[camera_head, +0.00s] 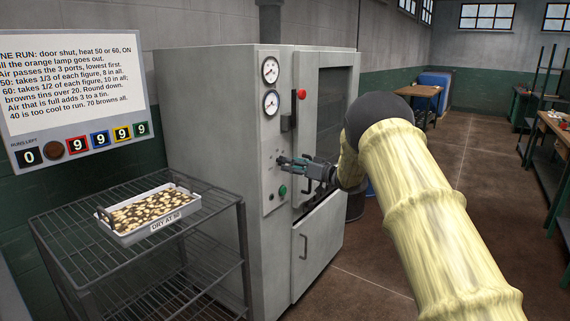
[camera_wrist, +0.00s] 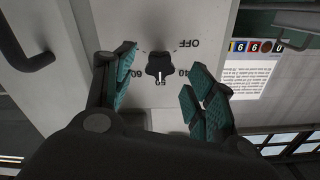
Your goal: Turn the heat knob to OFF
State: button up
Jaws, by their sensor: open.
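The heat knob (camera_wrist: 160,66) is a black knob on the grey panel, with its white pointer at the 50 mark. The OFF mark (camera_wrist: 188,43) is to its upper right in the wrist view, with 40 and 60 on either side of the 50. My gripper (camera_wrist: 161,76) is open, its teal-padded fingers on either side of the knob, with visible gaps. I cannot tell its exact distance from the panel.
Two gauges (camera_head: 270,85) and a red button (camera_head: 301,94) are above the knob; a green button (camera_head: 283,190) is below. A lower door handle (camera_head: 305,246) sticks out. A wire rack (camera_head: 85,240) holds a tray (camera_head: 150,232) at left. Open floor (camera_head: 390,230) lies right.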

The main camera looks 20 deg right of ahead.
jog(key=shift+x, duration=2)
jog(key=c, duration=1)
